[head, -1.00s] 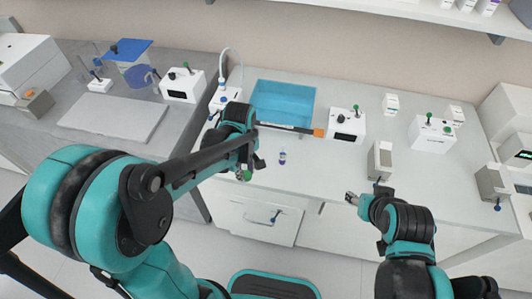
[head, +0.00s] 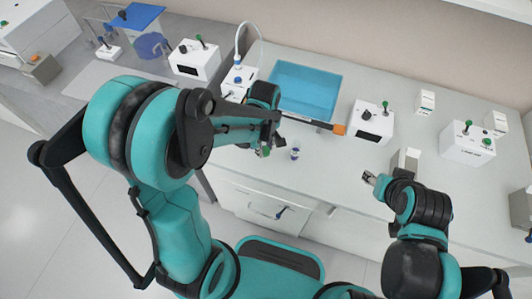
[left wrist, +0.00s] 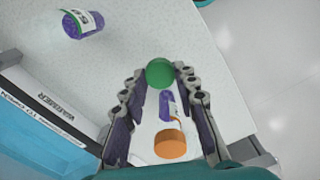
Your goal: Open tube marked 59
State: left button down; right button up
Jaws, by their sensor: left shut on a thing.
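My left gripper (head: 264,150) is shut on a small item above the front of the counter. In the left wrist view, the gripper (left wrist: 163,85) has a green ball-like end (left wrist: 158,72) between its fingertips, with a purple-and-white part and an orange disc (left wrist: 168,145) below. I cannot tell whether these are all one tube. Another small tube (head: 295,153) stands apart on the counter, right of the left gripper. A tube with purple ends and a white-green label (left wrist: 82,24) shows in the left wrist view. No number is readable. My right gripper (head: 370,179) is at the counter's front edge; its jaws are unclear.
White boxes with green knobs stand at right (head: 371,121) and left (head: 194,61). The counter around the standing tube is clear.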

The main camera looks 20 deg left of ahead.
aim_at(265, 151)
pick_arm(q)
notch_tip(265, 151, down, 4)
jog(key=shift+r+b, duration=0.25)
jog(key=shift+b, duration=0.5)
jog(key=shift+f, duration=0.1)
jog(key=c, duration=1.2)
grip_release()
jog(key=shift+o, duration=0.2)
